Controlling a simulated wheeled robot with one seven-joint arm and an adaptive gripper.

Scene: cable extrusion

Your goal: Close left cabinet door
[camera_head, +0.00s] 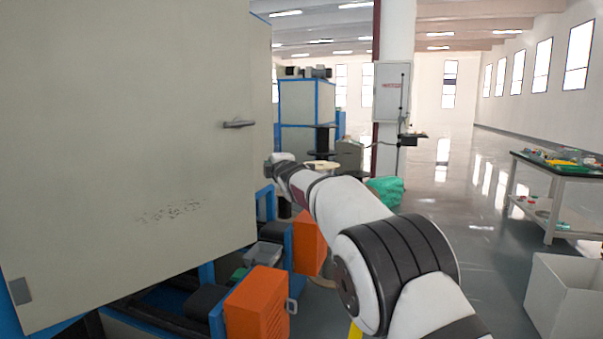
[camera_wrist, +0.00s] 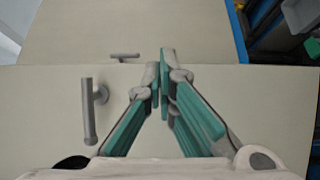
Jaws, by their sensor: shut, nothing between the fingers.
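A large beige cabinet door (camera_head: 130,110) fills the left of the head view, with a grey handle (camera_head: 238,124) near its right edge. My arm reaches up to this edge; the fingers are too small or hidden there to make out. In the wrist view my gripper (camera_wrist: 160,68) is shut and empty, its teal-padded fingers pointing up the picture over a beige panel (camera_wrist: 255,100). A grey handle (camera_wrist: 93,110) on this panel stands left of the fingers, apart from them. A second beige panel (camera_wrist: 180,25) with a handle (camera_wrist: 123,57) lies beyond its edge. I cannot tell whether the fingertips touch a panel.
A grey control box (camera_head: 391,92) is on the pillar behind. A workbench (camera_head: 560,175) and white crate (camera_head: 565,295) stand right. Floor between is mostly clear.

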